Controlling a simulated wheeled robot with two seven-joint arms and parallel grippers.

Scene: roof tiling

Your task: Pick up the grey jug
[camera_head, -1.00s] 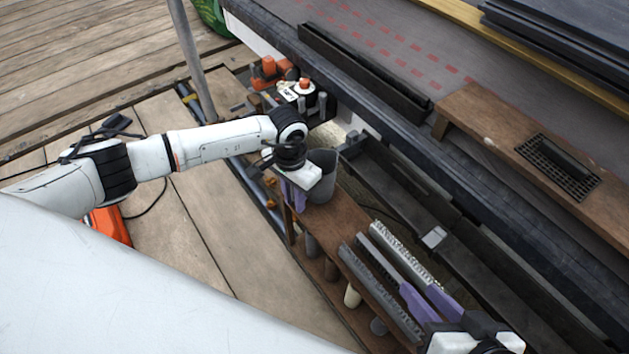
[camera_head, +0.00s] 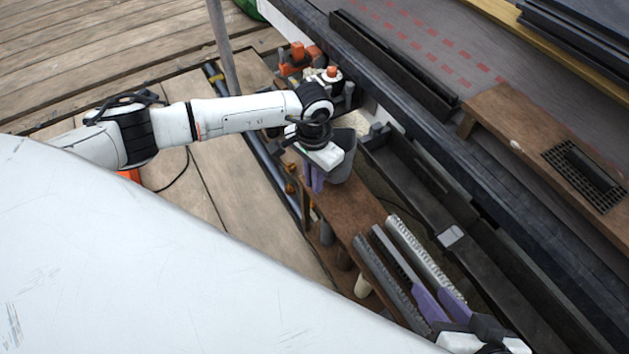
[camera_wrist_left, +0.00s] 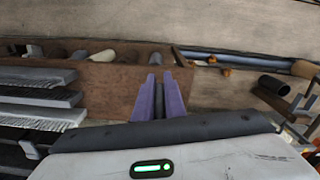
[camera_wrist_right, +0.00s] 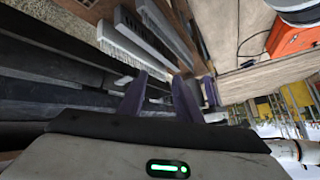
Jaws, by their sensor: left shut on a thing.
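The grey jug (camera_head: 343,163) is an upright, tapered dark-grey vessel at the far end of the brown wooden shelf (camera_head: 352,209) in the head view. My left gripper (camera_head: 314,180) points down at the jug's near left side, its purple fingers close together and shut on it. The wrist body covers part of the jug, so the exact grip is hidden. In the left wrist view the fingers (camera_wrist_left: 159,97) are nearly parallel with a narrow gap. My right gripper (camera_head: 437,303) is at the bottom right, its purple fingers apart; they also show apart in the right wrist view (camera_wrist_right: 160,98).
A dark trough (camera_head: 410,190) runs along the shelf's right side. A bottle with an orange cap (camera_head: 331,75) stands beyond the jug. A pole (camera_head: 221,45) rises behind my left arm.

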